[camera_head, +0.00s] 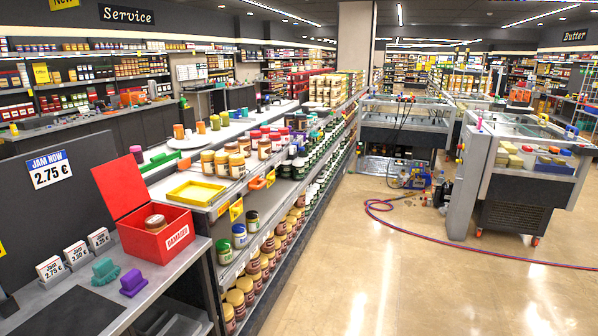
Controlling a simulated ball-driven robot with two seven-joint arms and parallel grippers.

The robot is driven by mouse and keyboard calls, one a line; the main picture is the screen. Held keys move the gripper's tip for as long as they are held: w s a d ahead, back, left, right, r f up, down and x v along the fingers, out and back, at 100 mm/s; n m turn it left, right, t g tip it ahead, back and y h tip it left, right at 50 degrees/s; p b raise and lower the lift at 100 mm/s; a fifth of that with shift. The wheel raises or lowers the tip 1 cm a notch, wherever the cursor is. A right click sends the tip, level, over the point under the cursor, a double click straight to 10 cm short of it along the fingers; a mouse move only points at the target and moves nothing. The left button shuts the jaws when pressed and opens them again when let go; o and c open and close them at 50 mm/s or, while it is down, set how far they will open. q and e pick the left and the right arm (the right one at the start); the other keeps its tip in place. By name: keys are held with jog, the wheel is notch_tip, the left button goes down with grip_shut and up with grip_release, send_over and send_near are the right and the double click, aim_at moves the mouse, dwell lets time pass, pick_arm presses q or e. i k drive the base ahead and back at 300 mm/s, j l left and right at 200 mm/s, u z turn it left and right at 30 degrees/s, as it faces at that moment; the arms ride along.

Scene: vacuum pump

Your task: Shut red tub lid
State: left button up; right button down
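A red tub (158,240) with a "DAMAGED" label on its front stands on the grey counter at the left. Its red lid (119,186) is open, tilted up and back to the left of the tub. A jar (155,223) with a brownish lid sits inside the tub and shows above the rim. Neither of my grippers is in view.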

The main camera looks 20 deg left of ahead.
aim_at(121, 182)
jog(key=i+u, duration=0.2)
jog(key=i, duration=0.3)
jog(key=i+u, duration=0.15)
jog(key=i, duration=0.35)
jog(key=i+u, duration=0.2)
jog(key=i, duration=0.3)
jog(key=i+l+u, duration=0.15)
jog(key=i, duration=0.35)
jog(key=i+l+u, duration=0.2)
jog(key=i, duration=0.3)
